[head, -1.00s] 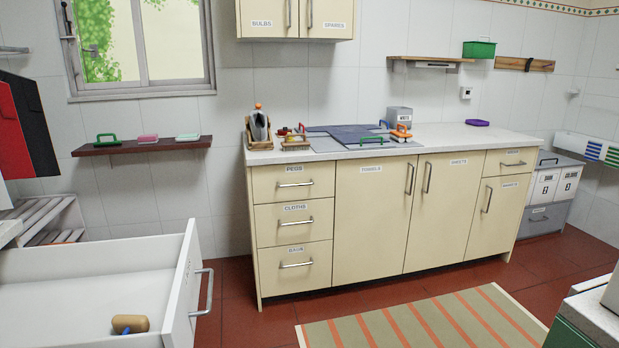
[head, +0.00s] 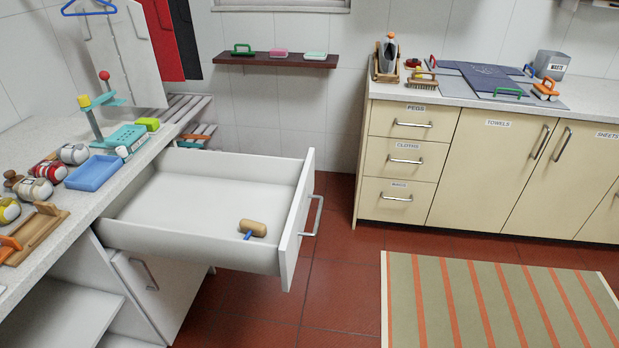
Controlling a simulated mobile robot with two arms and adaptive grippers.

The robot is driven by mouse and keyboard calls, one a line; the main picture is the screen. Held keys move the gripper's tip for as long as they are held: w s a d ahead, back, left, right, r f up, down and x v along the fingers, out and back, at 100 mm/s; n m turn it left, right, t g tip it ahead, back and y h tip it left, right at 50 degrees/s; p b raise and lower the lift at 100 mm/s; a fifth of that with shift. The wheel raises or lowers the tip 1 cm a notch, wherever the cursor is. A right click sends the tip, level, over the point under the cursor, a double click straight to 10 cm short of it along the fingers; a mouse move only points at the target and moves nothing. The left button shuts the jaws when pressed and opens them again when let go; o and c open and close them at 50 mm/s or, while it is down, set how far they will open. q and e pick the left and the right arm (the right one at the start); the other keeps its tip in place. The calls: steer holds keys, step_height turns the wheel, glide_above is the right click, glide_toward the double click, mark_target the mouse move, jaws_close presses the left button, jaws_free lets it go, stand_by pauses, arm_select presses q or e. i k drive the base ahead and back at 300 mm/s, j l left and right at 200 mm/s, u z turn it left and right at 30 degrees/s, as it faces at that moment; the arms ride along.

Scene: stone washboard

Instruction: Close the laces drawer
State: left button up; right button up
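An open white drawer (head: 190,236) is pulled out far from under the left counter, in the lower left of the head view. Its front panel (head: 298,225) faces right and carries a metal bar handle (head: 313,216). No label on it can be read from here, so I cannot tell whether it is the laces drawer. A small tan mallet-like item with a blue handle (head: 253,228) lies inside near the front. Neither of my grippers is in view.
The left counter (head: 45,134) holds a blue tray (head: 92,173) and several small items. A cabinet door (head: 150,285) is below the drawer. The cream cabinets (head: 480,165) stand at the back right. Red floor and a striped rug (head: 490,305) lie clear ahead of the drawer front.

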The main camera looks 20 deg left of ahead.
mark_target(187, 205)
steer(key=l+u, duration=0.2)
steer(key=u, duration=0.2)
steer(key=l+u, duration=0.2)
steer(key=u, duration=0.15)
steer(key=i, duration=0.05)
